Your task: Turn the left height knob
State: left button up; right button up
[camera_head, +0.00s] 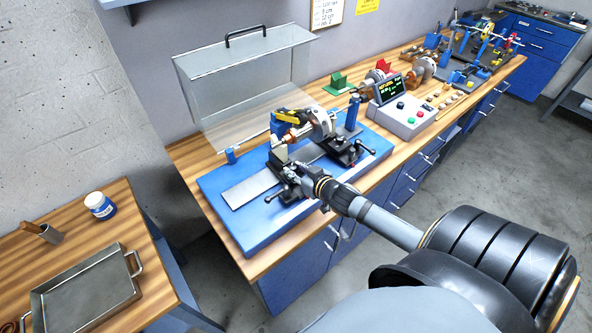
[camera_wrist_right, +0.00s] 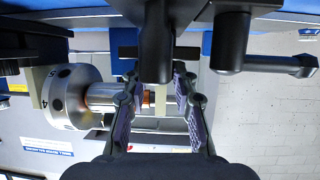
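My right gripper (camera_head: 308,183) reaches from the lower right to the front of the balancing machine on its blue base (camera_head: 233,222). In the right wrist view its two padded fingers (camera_wrist_right: 157,95) stand apart. A dark rounded knob-like part (camera_wrist_right: 155,45), seemingly the left height knob, shows between and beyond the fingertips. I cannot tell whether they touch it. In the head view the gripper and machine parts overlap, so the knob is not clear there. The rotor (camera_head: 318,124) sits behind; its numbered disc (camera_wrist_right: 70,95) shows at left in the wrist view. My left gripper is not in view.
A black lever handle (camera_wrist_right: 290,65) sticks out right of the fingers in the wrist view. A raised clear guard (camera_head: 235,85) stands behind the machine. A control box (camera_head: 402,115) is to the right. A metal tray (camera_head: 88,290) lies on the left table.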

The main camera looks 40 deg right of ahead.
grip_shut()
jog(key=shift+a+r+m+h+p, duration=0.1)
jog(key=shift+a+m+h+p, duration=0.05)
jog(key=shift+m+h+p, duration=0.5)
jog(key=shift+a+m+h, duration=0.15)
jog(key=shift+m+h, duration=0.4)
jog(key=shift+h, duration=0.2)
jog(key=shift+a+f+m+g+h+b, duration=0.1)
jog(key=shift+f+m+g+h+b, duration=0.25)
jog(key=shift+m+h, duration=0.35)
jog(key=shift+w+a+r+m+g+h+b, duration=0.1)
jog(key=shift+m+g+h+b, duration=0.35)
jog(key=shift+m+h+b, duration=0.5)
jog(key=shift+r+h, duration=0.1)
jog(key=shift+h, duration=0.15)
